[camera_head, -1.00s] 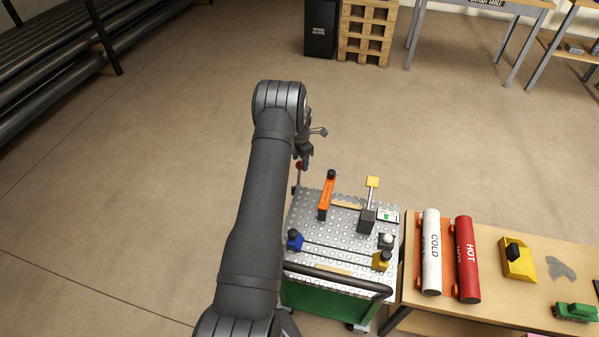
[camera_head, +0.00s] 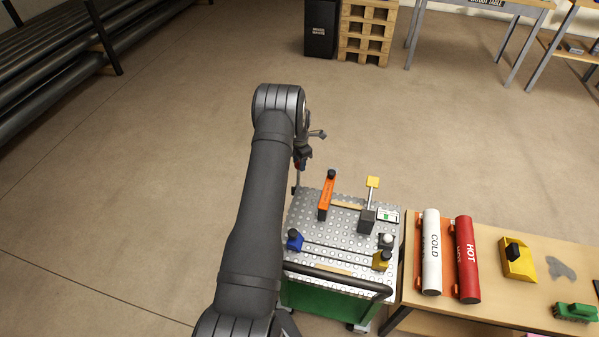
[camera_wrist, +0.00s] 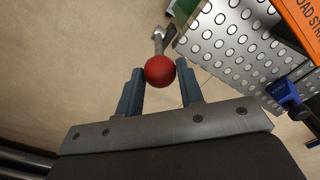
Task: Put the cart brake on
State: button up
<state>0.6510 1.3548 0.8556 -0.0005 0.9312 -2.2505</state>
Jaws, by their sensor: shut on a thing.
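The green cart (camera_head: 330,303) has a perforated grey metal top (camera_head: 340,238). A brake lever (camera_head: 296,186) with a red ball knob stands at the cart's far left corner. In the wrist view the red knob (camera_wrist: 159,71) sits between the tips of the two blue-grey fingers, with the metal lever (camera_wrist: 158,42) running away beyond it. My gripper (camera_wrist: 160,78) is shut on this knob. In the head view my gripper (camera_head: 301,160) is at the cart's far left corner, mostly hidden behind my arm, and the knob is barely visible.
An orange strap post (camera_head: 326,198), a yellow-topped lever (camera_head: 371,195) and a blue clamp (camera_head: 294,240) stand on the cart top. A bench (camera_head: 520,305) with white and red pipes (camera_head: 467,260) is at right.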

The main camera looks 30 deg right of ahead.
jog(key=shift+w+a+f, duration=0.15)
jog(key=shift+w+a, duration=0.7)
jog(key=shift+w, duration=0.05)
jog(key=shift+w+a+f, duration=0.15)
jog(key=shift+w+a, duration=0.7)
jog(key=shift+w+a+f, duration=0.4)
jog(key=shift+w+a, duration=0.25)
jog(key=o, duration=0.6)
jog(key=shift+r, duration=3.5)
jog(key=shift+f, duration=0.1)
